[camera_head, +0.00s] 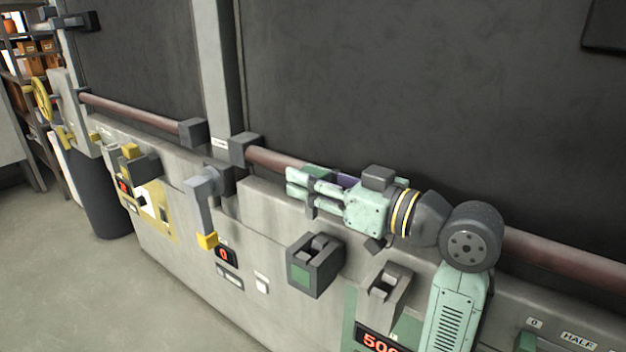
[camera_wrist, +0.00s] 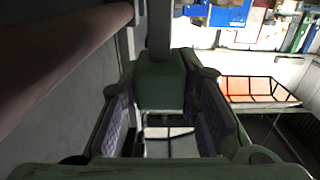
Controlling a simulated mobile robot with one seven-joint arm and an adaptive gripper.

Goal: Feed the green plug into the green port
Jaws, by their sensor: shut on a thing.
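My gripper (camera_head: 300,183), pale green, reaches leftward above the grey console. It is shut on a dark green block, which I take for the green plug (camera_wrist: 160,82); a grey stem runs from it to the top of the wrist view. In the head view, only a dark green patch of the plug (camera_head: 317,171) shows behind the fingers. A dark box with a green square, seemingly the green port (camera_head: 300,273), is on the console front, below the gripper. It has a slotted top. The plug is above and apart from it. The port is not seen in the wrist view.
A reddish-brown rail (camera_head: 135,110) runs along the console behind the gripper. A grey lever with a yellow end (camera_head: 207,240) is left of the port. A grey slotted bracket (camera_head: 388,285) is to its right. A yellow-marked box (camera_head: 140,167) stands farther left.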

